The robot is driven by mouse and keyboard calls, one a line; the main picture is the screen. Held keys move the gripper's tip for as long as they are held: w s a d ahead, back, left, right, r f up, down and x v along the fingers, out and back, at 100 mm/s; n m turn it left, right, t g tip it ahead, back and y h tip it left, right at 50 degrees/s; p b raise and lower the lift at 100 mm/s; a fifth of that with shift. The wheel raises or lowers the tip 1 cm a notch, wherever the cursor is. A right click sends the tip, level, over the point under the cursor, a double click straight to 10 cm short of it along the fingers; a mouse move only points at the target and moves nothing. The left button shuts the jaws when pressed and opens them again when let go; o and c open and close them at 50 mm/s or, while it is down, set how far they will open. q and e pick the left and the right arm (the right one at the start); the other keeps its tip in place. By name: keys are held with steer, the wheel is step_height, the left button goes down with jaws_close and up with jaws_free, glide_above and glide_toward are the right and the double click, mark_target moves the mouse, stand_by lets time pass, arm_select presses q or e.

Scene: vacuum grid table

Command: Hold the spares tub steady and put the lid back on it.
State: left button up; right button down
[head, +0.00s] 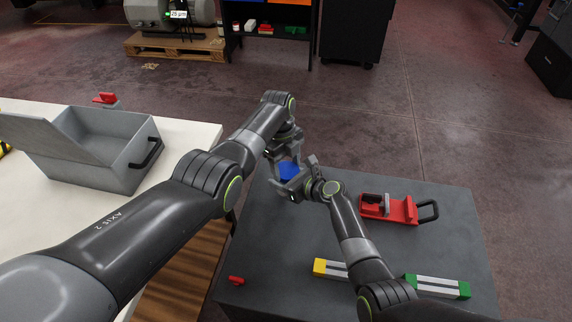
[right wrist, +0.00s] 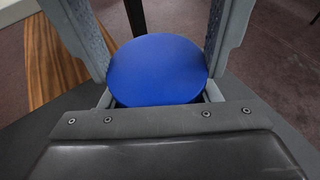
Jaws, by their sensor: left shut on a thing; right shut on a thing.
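A blue round thing with a flat face (head: 289,170) is at the two grippers above the dark table. In the right wrist view the blue round thing (right wrist: 157,70) sits between my right fingers, close to the palm. I cannot tell whether it is the lid alone or the lid on the spares tub. My right gripper (head: 296,182) is shut on it. My left gripper (head: 284,158) is shut right beside it, on the far side; the links hide what is in its jaws. No separate tub can be made out.
On the dark table (head: 270,240) are a red fixture with a black handle (head: 400,209), yellow-ended (head: 330,268) and green-ended (head: 437,286) bars and a small red piece (head: 236,281). A grey open box (head: 100,160) stands on the pale table at left.

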arm_select(q)
steer(key=shift+s+d+f+m, duration=0.1)
steer(key=shift+s+m, duration=0.05)
steer(key=shift+m, duration=0.4)
steer(key=shift+s+d+f+m, duration=0.1)
steer(key=shift+s+m, duration=0.05)
steer(key=shift+m, duration=0.4)
steer(key=o, duration=0.9)
steer(key=shift+w, duration=0.1)
steer(key=shift+o, duration=0.2)
steer(key=shift+w+a+r, duration=0.1)
steer(key=shift+r, duration=0.1)
steer(key=shift+w+r, duration=0.1)
steer(key=shift+r, duration=0.1)
steer(key=shift+a+r, duration=0.1)
steer(key=shift+r, duration=1.95)
